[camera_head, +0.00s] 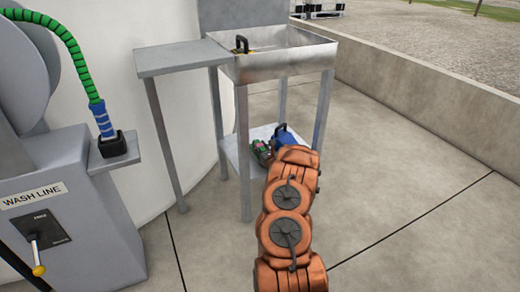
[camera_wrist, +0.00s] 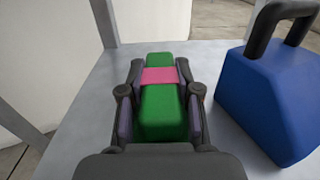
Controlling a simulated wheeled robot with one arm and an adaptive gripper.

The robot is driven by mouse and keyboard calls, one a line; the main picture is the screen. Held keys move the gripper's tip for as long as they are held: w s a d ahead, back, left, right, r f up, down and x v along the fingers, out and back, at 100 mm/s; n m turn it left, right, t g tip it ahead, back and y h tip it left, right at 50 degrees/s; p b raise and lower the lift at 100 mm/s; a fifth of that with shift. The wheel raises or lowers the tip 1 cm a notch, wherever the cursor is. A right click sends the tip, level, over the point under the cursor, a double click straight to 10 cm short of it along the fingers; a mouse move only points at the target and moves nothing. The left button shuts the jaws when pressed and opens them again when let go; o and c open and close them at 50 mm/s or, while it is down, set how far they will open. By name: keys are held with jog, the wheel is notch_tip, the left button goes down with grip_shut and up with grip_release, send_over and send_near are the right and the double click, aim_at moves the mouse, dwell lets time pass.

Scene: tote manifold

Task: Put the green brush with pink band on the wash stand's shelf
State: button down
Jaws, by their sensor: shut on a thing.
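The green brush with pink band (camera_wrist: 160,108) is between the fingers of my gripper (camera_wrist: 160,98), which is shut on it. In the wrist view the brush lies lengthwise away from the camera, over the grey shelf (camera_wrist: 88,110); I cannot tell whether it touches the surface. In the head view the brush (camera_head: 262,150) shows small at the wash stand's lower shelf (camera_head: 236,153), partly hidden by my orange arm. The wash stand (camera_head: 276,66) has a metal basin on top.
A blue block-shaped thing with a black handle (camera_wrist: 268,98) stands on the shelf just right of the gripper. Shelf room shows to the left of the brush. Stand legs (camera_wrist: 104,22) rise at the corners. A grey wash line unit (camera_head: 80,215) stands at left.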

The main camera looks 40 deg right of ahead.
jog(key=shift+r, duration=0.1)
jog(key=shift+f, duration=0.2)
jog(key=c, duration=0.8)
grip_release()
jog(key=shift+r, duration=0.1)
jog(key=shift+r, duration=0.2)
jog(key=p+v, duration=0.4)
jog(key=v, duration=0.8)
